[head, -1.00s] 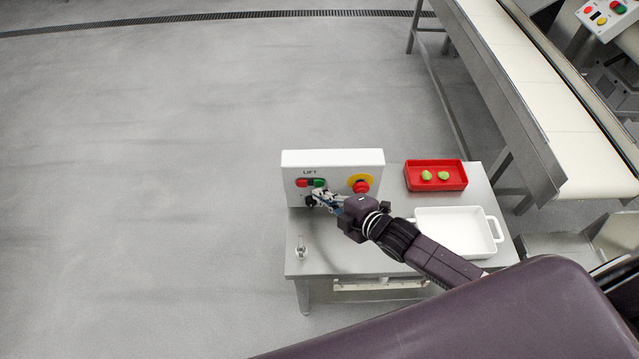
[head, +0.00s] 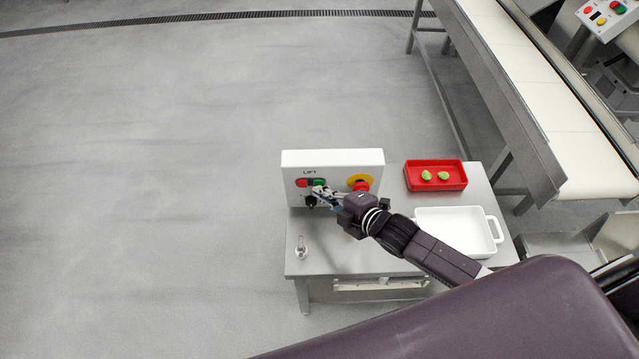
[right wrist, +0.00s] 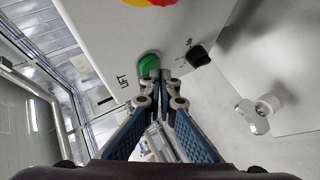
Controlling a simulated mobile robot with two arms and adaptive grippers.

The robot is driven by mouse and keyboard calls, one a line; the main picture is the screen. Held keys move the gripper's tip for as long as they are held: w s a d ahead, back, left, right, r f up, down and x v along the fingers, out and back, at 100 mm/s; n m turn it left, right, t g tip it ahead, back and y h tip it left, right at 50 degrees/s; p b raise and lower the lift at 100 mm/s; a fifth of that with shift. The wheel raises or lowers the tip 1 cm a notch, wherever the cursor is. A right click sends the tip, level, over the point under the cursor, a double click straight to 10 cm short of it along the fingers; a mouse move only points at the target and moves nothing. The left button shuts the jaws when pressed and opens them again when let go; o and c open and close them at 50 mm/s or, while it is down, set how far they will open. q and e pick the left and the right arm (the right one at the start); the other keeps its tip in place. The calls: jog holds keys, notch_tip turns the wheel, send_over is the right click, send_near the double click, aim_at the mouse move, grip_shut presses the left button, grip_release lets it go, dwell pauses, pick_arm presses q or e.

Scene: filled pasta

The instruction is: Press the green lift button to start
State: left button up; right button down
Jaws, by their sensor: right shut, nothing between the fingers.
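The white control box marked LIFT (head: 332,160) stands at the back left of the steel table. Its green button (head: 319,182) sits beside a red button (head: 302,183). My right gripper (head: 317,192) is shut and empty, with its tips at the green button's lower edge. In the right wrist view, the closed fingertips (right wrist: 160,75) overlap the edge of the green button (right wrist: 148,62). I cannot tell whether they touch it or whether it is pushed in. My left gripper is not in view.
A red emergency knob on a yellow disc (head: 361,184) is right of the buttons. A black knob (right wrist: 199,55) sits near the green button. A red tray (head: 436,188) with two green pieces, a white dish (head: 455,231) and a small metal item (head: 301,247) are on the table.

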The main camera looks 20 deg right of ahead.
jog(key=shift+w+d, duration=0.1)
jog(key=shift+w, duration=0.35)
dwell(0.4)
jog(key=shift+s, duration=0.1)
jog(key=shift+s+a+p, duration=0.2)
jog(key=shift+s+p, duration=0.25)
jog(key=shift+s, duration=0.3)
jog(key=s+p, duration=0.1)
jog(key=s, duration=0.1)
jog(key=s+a+p, duration=0.1)
jog(key=s, duration=0.1)
jog(key=shift+s+a, duration=0.2)
jog(key=shift+s, duration=0.2)
dwell(0.7)
